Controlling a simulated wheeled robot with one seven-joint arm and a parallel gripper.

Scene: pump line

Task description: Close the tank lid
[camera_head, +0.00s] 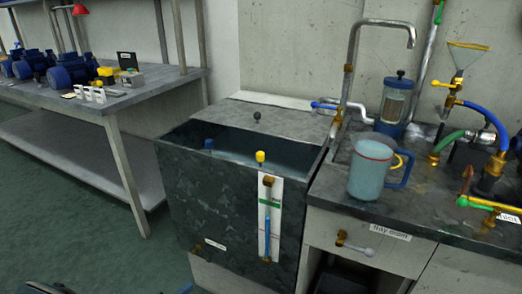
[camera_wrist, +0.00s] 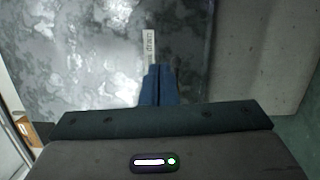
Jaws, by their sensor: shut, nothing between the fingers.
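The tank (camera_head: 228,205) is a dark mottled box in the middle of the head view. Its top is open at the front, and liquid shows inside. The lid (camera_head: 275,120) appears to be the grey mottled plate with a dark round knob (camera_head: 257,116) at the back of the opening; I cannot tell whether it is slid back or hinged. My gripper (camera_wrist: 158,84) shows in the wrist view with its blue fingers together and empty. It faces a mottled grey surface with a small white label (camera_wrist: 149,47), probably the tank's wall. I cannot tell whether it touches.
A yellow-topped fitting (camera_head: 260,157) stands at the tank's front rim above a white gauge panel (camera_head: 269,220). Right of the tank, a counter carries a jug (camera_head: 369,168), a tall tap (camera_head: 352,60) and pipes. A workbench (camera_head: 130,100) with blue pumps stands left; floor shows between.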

